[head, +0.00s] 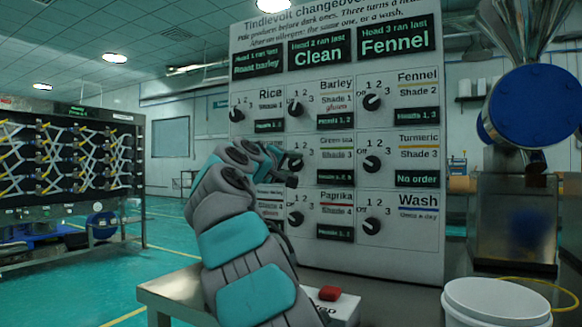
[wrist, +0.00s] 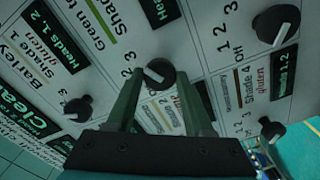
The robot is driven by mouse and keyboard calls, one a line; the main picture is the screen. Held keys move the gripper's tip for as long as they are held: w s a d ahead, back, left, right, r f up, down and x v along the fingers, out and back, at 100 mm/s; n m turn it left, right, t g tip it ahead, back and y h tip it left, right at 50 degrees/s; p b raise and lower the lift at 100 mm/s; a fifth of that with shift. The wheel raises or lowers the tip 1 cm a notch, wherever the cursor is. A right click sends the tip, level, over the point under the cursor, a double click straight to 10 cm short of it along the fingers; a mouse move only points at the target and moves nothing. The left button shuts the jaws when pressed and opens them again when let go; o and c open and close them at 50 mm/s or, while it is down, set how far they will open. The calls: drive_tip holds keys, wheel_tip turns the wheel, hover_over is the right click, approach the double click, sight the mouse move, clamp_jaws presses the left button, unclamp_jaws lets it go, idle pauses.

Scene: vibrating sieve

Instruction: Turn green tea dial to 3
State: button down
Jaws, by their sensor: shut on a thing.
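The green tea dial (wrist: 160,72) is a round black knob with a white pointer mark, beside the tilted "Green tea" label in the wrist view. Part of it (head: 296,159) shows in the head view, left of the green tea label (head: 337,143). My gripper (wrist: 160,86) has its two green fingers on either side of the knob and is shut on it. In the head view my gripper (head: 284,172) reaches the panel, and my arm hides the labels to the left. The number the pointer faces cannot be read surely.
The upright white panel (head: 400,255) carries several other black dials, including the barley dial (head: 297,107) above and the paprika dial (head: 296,218) below. A white bucket (head: 495,300) stands at front right. A red object (head: 329,293) lies on a white box below.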

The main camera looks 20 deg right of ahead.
drive_tip(key=shift+c, duration=1.4)
unclamp_jaws()
drive_tip(key=v, duration=0.7)
drive_tip(key=shift+s+a, duration=0.25)
drive_tip(key=shift+a, duration=0.05)
